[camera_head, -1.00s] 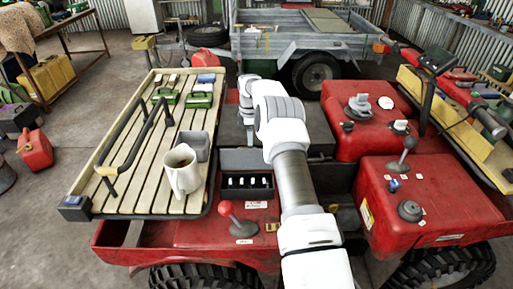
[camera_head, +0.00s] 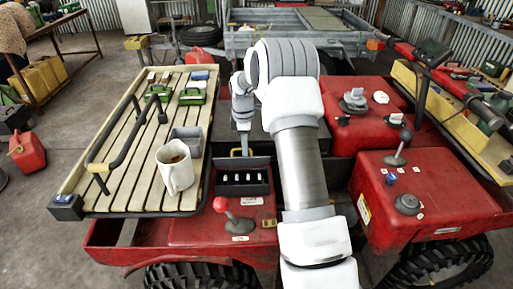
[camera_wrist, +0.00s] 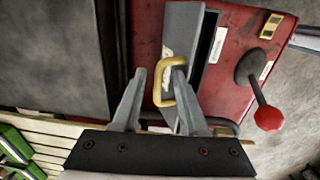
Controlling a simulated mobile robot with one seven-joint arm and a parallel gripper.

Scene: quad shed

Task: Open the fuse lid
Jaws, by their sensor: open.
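The fuse box (camera_head: 243,188) sits on the red body in the head view, with several white fuses showing in its dark front. Its grey lid (camera_wrist: 183,35) shows in the wrist view with a yellow handle (camera_wrist: 167,82) on it; the handle also shows in the head view (camera_head: 244,150). My gripper (camera_wrist: 160,72) is open at the handle, one finger on its left and the other overlapping its loop. I cannot tell whether the fingers touch it. In the head view my gripper is above the back of the box, partly behind my arm.
A red-knobbed lever (camera_head: 221,205) stands just in front of the fuse box. A slatted rack (camera_head: 120,150) on the left holds a mug (camera_head: 175,168), a grey bin (camera_head: 187,140) and a bent black bar. Red housings (camera_head: 365,125) stand on the right.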

